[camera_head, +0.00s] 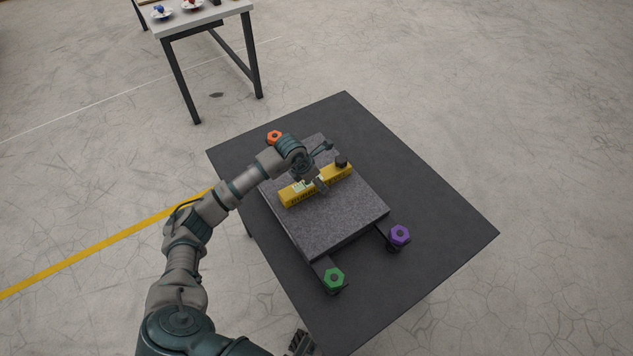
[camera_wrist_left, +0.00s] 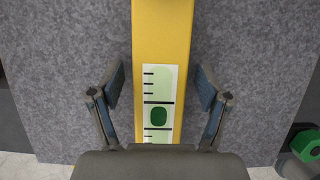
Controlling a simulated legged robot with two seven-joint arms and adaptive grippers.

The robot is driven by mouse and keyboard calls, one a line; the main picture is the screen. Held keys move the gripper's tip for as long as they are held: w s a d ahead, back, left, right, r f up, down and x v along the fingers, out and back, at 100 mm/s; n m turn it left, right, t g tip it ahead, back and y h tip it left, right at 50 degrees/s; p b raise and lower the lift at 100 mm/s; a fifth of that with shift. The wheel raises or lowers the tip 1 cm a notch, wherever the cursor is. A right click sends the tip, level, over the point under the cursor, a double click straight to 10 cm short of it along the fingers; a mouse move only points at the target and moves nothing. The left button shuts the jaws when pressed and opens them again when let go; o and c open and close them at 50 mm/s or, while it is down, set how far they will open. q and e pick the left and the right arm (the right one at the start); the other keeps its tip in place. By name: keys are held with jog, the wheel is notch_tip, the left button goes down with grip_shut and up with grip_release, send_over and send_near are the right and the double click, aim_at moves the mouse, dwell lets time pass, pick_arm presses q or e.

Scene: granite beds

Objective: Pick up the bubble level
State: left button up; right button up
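The bubble level is a long yellow bar (camera_head: 291,197) lying on the grey granite bed (camera_head: 335,232). In the left wrist view the level (camera_wrist_left: 162,35) runs upright through the middle, with a pale vial window and a green bubble between black lines. My left gripper (camera_head: 319,186) is over the middle of the level and hides part of it. In the left wrist view this gripper (camera_wrist_left: 160,88) is open, one finger on each side of the bar with a gap to each. A dark piece at the bottom edge of the head view seems to be my right gripper (camera_head: 300,343); its fingers are unclear.
The bed stands on a dark table (camera_head: 440,225). Orange (camera_head: 274,137), green (camera_head: 334,278), purple (camera_head: 400,234) and black (camera_head: 342,161) knobs sit around the bed. The table's right side is clear. Another table (camera_head: 200,22) with small items stands at the back left.

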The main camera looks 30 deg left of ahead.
pick_arm(q)
jog(key=shift+a, duration=0.2)
jog(key=c, duration=1.2)
jog(key=shift+d, duration=0.1)
grip_shut()
jog(key=shift+r, duration=0.1)
